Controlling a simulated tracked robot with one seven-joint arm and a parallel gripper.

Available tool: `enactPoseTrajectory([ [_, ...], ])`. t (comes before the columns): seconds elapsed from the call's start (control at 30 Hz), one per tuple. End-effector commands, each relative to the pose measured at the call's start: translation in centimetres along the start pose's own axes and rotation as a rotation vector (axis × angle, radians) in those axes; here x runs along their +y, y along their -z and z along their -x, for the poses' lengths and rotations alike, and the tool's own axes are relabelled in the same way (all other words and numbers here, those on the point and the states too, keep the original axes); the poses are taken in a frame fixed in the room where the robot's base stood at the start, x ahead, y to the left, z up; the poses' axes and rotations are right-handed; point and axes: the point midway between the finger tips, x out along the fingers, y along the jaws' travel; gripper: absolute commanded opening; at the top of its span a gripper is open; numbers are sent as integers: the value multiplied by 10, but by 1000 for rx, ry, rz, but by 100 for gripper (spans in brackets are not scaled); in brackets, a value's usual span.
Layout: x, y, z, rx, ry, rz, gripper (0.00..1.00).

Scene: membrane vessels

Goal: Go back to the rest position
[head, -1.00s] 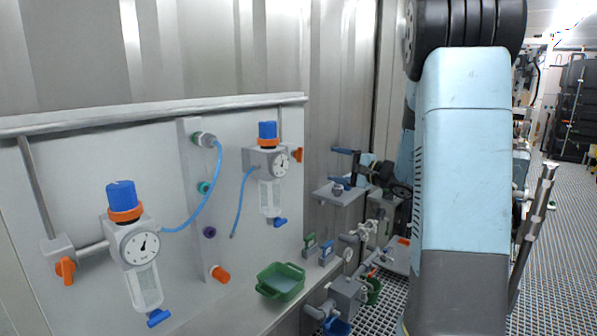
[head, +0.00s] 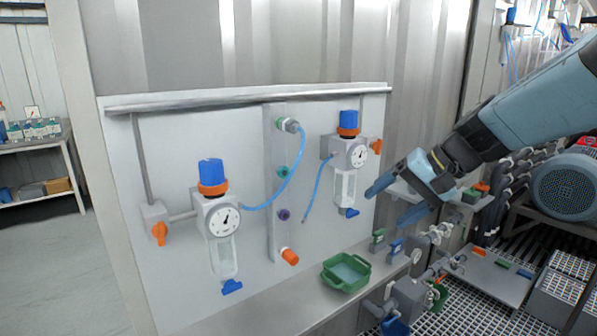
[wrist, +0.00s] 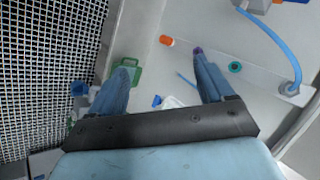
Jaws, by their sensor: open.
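My gripper (head: 388,200) is at the right of the head view, in front of the right end of the white panel (head: 170,290). Its two blue fingers are apart with nothing between them. In the wrist view my gripper (wrist: 165,80) is also open and empty, its fingers pointing toward the panel and shelf. My arm reaches in from the right edge of the head view.
The panel carries two regulators with gauges, the left (head: 222,218) and the right (head: 355,155), and a blue hose (head: 285,190). A green tray (head: 346,272) sits on the shelf below. Pipework (head: 410,295) stands at lower right. Open floor (head: 50,260) lies at left.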

Motion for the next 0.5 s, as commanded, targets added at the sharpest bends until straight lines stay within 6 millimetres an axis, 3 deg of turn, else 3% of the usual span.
enactPoseTrajectory([
  [0.03, 3, -14, 4, 9, -55, 44, 81],
  [0.2, 23, -47, 19, 59, -249, 175, 81],
  [0.5, 51, -76, 52, 202, -521, 376, 81],
])
